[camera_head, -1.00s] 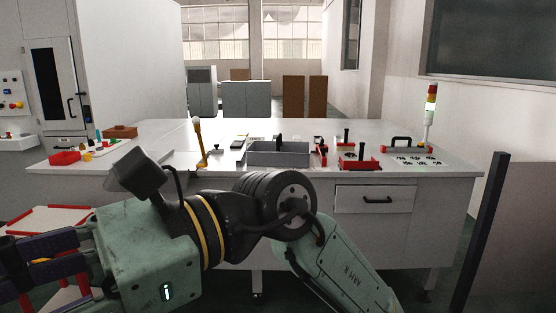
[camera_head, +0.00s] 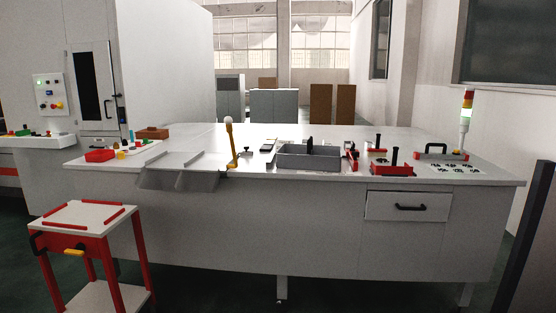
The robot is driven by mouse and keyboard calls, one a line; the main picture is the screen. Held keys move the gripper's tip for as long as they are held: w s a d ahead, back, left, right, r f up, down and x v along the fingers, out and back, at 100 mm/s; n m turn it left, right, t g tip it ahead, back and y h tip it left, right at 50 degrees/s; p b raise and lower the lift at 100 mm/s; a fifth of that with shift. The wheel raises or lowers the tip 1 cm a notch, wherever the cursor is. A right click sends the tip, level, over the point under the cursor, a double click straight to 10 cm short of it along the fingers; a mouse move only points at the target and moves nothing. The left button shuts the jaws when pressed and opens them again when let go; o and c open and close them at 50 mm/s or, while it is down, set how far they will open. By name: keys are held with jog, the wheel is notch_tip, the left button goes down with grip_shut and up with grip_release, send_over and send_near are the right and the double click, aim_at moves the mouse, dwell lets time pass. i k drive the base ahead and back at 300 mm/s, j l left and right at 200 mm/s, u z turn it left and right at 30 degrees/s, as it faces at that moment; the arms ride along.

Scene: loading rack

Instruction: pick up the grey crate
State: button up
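The grey crate (camera_head: 308,163) is an open, low rectangular box. It stands on the white workbench (camera_head: 330,183), near its front edge and right of the middle of the picture. A dark upright piece shows at the crate's middle, perhaps its handle or a divider; I cannot tell which. The crate's inside is mostly hidden by its front wall. My gripper and arm are not in this view.
A yellow lever with a pale knob (camera_head: 231,143) stands left of the crate. Red fixtures with black handles (camera_head: 392,169) stand to its right, before a signal tower (camera_head: 465,118). A red-framed trolley (camera_head: 84,222) stands in front at lower left.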

aim_at(308, 156)
jog(key=i+l+u, duration=0.25)
jog(key=u, duration=0.2)
jog(key=i+l+u, duration=0.45)
jog(key=i+l, duration=0.2)
jog(key=l, duration=0.15)
jog(key=i+l+u, duration=0.15)
jog(key=l, duration=0.2)
jog(key=i+l, duration=0.25)
jog(key=l, duration=0.15)
jog(key=i+l+u, duration=0.1)
jog(key=l, duration=0.25)
jog(key=i+l, duration=0.25)
jog(key=l, duration=0.15)
jog(key=i+l+u, duration=0.15)
jog(key=l, duration=0.25)
